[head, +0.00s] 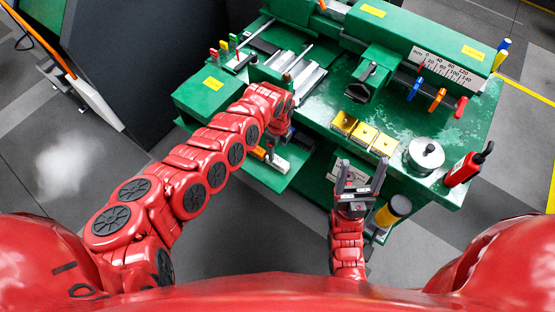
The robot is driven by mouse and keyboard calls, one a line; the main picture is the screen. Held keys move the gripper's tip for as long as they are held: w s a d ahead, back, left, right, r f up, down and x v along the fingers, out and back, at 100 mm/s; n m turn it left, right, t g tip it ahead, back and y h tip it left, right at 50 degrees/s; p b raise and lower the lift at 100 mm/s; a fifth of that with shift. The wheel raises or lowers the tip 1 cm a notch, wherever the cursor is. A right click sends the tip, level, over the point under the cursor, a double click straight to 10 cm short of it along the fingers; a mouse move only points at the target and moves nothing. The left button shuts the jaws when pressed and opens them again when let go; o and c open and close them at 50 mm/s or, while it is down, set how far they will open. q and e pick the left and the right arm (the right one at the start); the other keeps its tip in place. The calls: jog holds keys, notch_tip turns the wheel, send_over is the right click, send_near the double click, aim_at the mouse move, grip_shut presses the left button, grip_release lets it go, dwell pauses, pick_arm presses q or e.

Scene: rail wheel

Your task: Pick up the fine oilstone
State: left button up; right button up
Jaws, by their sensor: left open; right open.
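I cannot tell for certain which thing is the fine oilstone. A small pale block (278,163) with an orange part beside it lies on the low green shelf (268,180), partly hidden by my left arm. My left gripper (271,143) is at the end of the arm that arches over the bench's front edge; it points down close above this block, and its fingers are mostly hidden. My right gripper (362,172) is open and empty, its two grey fingers spread upward in the picture, in front of the bench's front edge.
The green bench (400,125) carries three yellow boxes (364,134), a round metal piece (425,153) and a red bottle (463,170). Colored-handled tools (437,98) stand by a ruler (445,67).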

aim_at(278, 160)
pick_arm(q)
jog(key=shift+s+f, duration=0.3)
jog(key=shift+f, duration=0.6)
jog(key=f, duration=0.4)
jog(key=shift+s+d, duration=0.1)
jog(key=shift+s, duration=0.15)
jog(key=shift+f+b, duration=0.45)
jog(key=shift+f, duration=0.2)
grip_shut()
